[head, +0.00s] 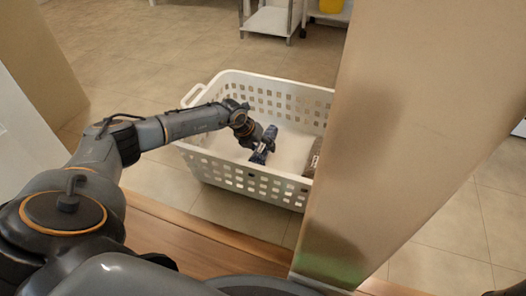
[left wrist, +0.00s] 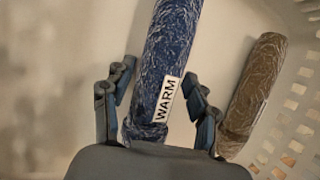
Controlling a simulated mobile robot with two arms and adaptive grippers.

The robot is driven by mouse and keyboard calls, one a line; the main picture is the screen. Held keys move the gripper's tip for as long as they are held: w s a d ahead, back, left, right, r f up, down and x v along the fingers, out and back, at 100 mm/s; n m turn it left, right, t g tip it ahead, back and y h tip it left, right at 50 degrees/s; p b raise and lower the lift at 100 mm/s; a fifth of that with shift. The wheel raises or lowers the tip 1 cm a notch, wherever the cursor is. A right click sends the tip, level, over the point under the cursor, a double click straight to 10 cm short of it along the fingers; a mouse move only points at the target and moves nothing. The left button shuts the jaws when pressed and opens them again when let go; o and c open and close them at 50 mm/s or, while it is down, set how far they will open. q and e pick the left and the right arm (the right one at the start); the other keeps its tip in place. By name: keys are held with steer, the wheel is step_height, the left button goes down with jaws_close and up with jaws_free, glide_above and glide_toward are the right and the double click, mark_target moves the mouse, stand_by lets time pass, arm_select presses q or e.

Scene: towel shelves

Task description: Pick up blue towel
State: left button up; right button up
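The blue towel (left wrist: 169,60) is a rolled, speckled blue bundle with a white "WARM" label. It lies in the white basket (head: 215,171), where it shows as a small blue shape (head: 264,147) in the head view. My left gripper (left wrist: 160,95) is open, with one finger on each side of the towel's near end. A gap shows between the towel and the right finger; the left finger is close to the towel. In the head view my left gripper (head: 262,150) reaches down inside the basket. My right gripper is not in view.
A brown rolled towel (left wrist: 256,85) lies to the right of the blue one, close to the right finger. The basket's perforated wall (left wrist: 292,110) is beyond it. A large beige panel (head: 400,120) hides the basket's right side. White shelving (head: 270,20) stands at the back.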

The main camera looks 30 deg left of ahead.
arm_select(q)
jaws_close()
steer(key=shift+r, duration=0.2)
